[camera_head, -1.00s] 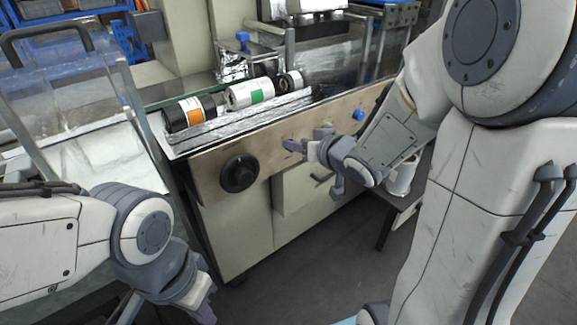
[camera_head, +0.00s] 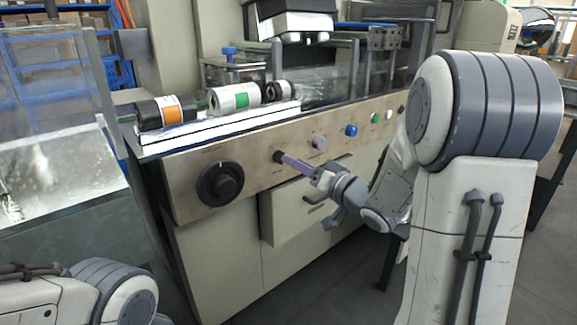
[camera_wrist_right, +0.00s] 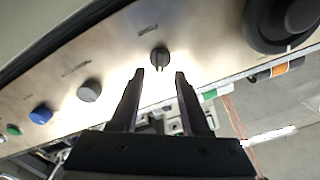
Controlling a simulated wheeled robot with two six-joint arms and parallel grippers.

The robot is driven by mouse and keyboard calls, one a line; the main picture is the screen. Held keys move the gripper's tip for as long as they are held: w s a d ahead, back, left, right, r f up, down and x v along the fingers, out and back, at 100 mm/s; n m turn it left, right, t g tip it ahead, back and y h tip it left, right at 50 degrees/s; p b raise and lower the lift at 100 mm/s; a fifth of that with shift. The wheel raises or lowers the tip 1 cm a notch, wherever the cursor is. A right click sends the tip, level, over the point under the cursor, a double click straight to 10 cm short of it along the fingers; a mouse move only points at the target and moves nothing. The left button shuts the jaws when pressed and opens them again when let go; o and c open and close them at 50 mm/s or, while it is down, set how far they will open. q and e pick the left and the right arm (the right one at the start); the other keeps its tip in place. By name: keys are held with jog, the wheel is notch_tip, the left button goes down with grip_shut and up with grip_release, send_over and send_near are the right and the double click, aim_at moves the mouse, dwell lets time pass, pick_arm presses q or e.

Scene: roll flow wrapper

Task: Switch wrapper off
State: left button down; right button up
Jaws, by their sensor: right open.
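The wrapper's tan control panel (camera_head: 245,158) runs along its front. A small dark rotary knob (camera_head: 278,156) sits on it, right of a large black dial (camera_head: 220,183). My right gripper (camera_head: 284,158) points at the small knob, its fingertips close to it. In the right wrist view the knob (camera_wrist_right: 160,57) lies just beyond and between the tips of the open, empty right gripper (camera_wrist_right: 159,73). Contact cannot be told. A grey knob (camera_head: 319,142), a blue button (camera_head: 351,131) and a green button (camera_head: 389,115) follow to the right. My left gripper is out of frame.
Film rolls with orange (camera_head: 170,110) and green (camera_head: 236,97) labels lie on top of the wrapper. A drawer box (camera_head: 290,215) juts out below the panel. A clear-walled bin (camera_head: 60,130) stands at left. Grey floor (camera_head: 335,285) is free in front.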

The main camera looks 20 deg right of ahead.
jog(key=x, duration=0.3)
jog(key=shift+w+a+b, duration=0.1)
jog(key=shift+w+b, duration=0.1)
jog(key=shift+b, duration=0.15)
grip_shut()
